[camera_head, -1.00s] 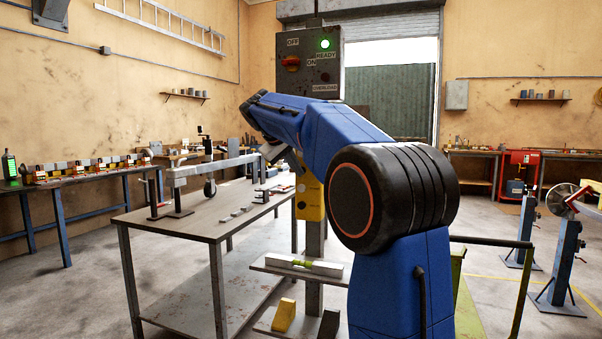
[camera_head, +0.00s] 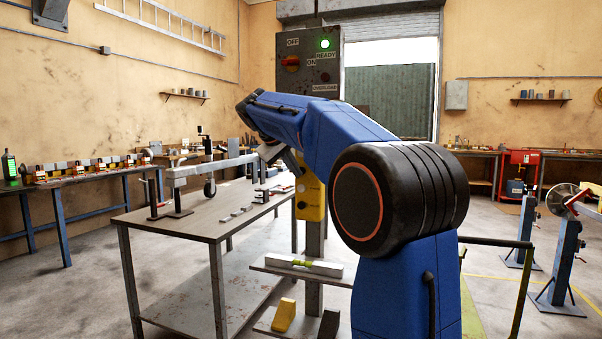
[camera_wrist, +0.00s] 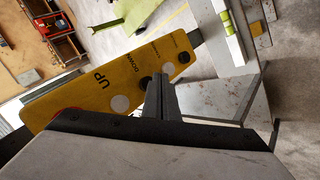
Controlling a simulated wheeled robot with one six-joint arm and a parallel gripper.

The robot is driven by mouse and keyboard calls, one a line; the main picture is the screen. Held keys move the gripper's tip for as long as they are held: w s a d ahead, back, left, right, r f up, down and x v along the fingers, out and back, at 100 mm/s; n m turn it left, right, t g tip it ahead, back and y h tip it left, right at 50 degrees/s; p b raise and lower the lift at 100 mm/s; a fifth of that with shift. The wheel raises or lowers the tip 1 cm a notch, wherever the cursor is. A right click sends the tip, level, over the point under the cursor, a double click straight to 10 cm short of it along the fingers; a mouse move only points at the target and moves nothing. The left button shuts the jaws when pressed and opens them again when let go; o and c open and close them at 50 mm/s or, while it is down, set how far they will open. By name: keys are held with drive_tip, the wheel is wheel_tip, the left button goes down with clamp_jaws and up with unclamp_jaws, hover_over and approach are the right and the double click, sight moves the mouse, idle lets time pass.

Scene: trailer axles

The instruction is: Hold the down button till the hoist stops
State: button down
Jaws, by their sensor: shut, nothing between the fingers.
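The yellow button box (camera_head: 311,198) hangs below the dark control panel in the head view, partly covered by my arm. In the wrist view the yellow box (camera_wrist: 72,97) lies slantwise, with printed UP and DOWN labels. A pale round button (camera_wrist: 120,103) is beside UP. A dark round button (camera_wrist: 145,82) is beside DOWN, partly hidden by my fingertips. My gripper (camera_wrist: 160,80) is shut and empty, its tips at or just in front of the box by that dark button. I cannot tell whether they touch it. The hoist cannot be made out.
The control panel (camera_head: 292,78) has a lit green lamp (camera_head: 325,43) by READY. A shelf with a spirit level (camera_head: 303,265) sits below the box. A workbench (camera_head: 200,228) stands left; blue stands (camera_head: 565,250) are at right.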

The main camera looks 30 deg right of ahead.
drive_tip(key=shift+s+a, duration=0.1)
drive_tip(key=s+a, duration=0.1)
drive_tip(key=a, duration=0.1)
drive_tip(key=s+a, duration=0.1)
drive_tip(key=s, duration=0.1)
drive_tip(key=shift+a, duration=0.35)
idle(1.1)
drive_tip(key=s+a+f+y, duration=0.2)
drive_tip(key=s+a+f, duration=0.3)
drive_tip(key=s+f, duration=0.6)
drive_tip(key=s+a+f+y, duration=0.3)
drive_tip(key=s+a+f, duration=0.3)
drive_tip(key=s+f, duration=0.6)
drive_tip(key=s+a+f+y, duration=0.3)
drive_tip(key=s+a+f, duration=0.2)
drive_tip(key=s+f, duration=0.7)
drive_tip(key=s, duration=0.3)
drive_tip(key=shift+s+a+t, duration=0.3)
drive_tip(key=shift+a+t, duration=0.1)
drive_tip(key=shift+d, duration=0.15)
